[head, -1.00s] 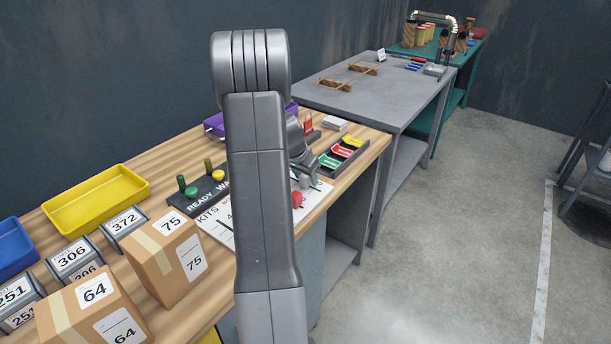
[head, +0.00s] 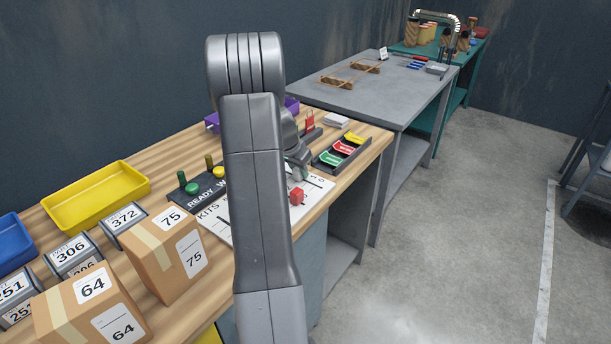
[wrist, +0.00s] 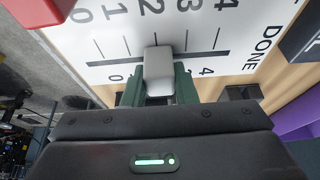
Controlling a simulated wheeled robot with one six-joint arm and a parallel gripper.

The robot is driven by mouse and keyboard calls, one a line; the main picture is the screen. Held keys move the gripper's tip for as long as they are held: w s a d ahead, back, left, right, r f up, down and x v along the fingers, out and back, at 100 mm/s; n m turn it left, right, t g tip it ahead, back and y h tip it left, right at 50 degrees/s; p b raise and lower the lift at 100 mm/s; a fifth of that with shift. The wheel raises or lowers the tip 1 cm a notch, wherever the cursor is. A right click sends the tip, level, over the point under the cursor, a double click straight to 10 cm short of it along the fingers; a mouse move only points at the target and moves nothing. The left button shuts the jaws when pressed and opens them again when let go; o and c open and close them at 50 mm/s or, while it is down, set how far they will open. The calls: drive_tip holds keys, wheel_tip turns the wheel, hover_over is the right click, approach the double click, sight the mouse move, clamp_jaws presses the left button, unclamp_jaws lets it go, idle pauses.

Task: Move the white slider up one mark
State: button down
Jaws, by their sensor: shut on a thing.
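The white slider (wrist: 158,72) stands on a printed scale board (wrist: 110,25) in the wrist view. It covers the middle of its line, between the visible ticks beside the 0 end and those beside the 4 end. My gripper (wrist: 158,88) is shut on it, with a green finger on either side. In the head view my gripper (head: 299,168) is partly behind my own arm, over the board (head: 316,188). The white slider cannot be made out there.
A black tray (head: 340,151) with red, green and yellow pieces lies behind the board. Cartons (head: 165,258) and a yellow bin (head: 97,197) stand nearer. A purple bin (wrist: 300,138) edges the wrist view.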

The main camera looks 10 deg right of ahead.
drive_tip(key=c, duration=1.2)
unclamp_jaws()
drive_tip(key=shift+o, duration=0.2)
drive_tip(key=v, duration=1.4)
drive_tip(key=shift+b, duration=0.35)
drive_tip(key=shift+f, duration=0.1)
drive_tip(key=p+x, duration=0.1)
drive_tip(key=x, duration=1.2)
drive_tip(key=shift+d+f, duration=0.1)
drive_tip(key=shift+f, duration=0.1)
drive_tip(key=shift+w+d+f, duration=0.1)
drive_tip(key=shift+d+f, duration=0.05)
drive_tip(key=shift+f, duration=0.05)
drive_tip(key=shift+s+d, duration=0.35)
drive_tip(key=shift+s, duration=0.05)
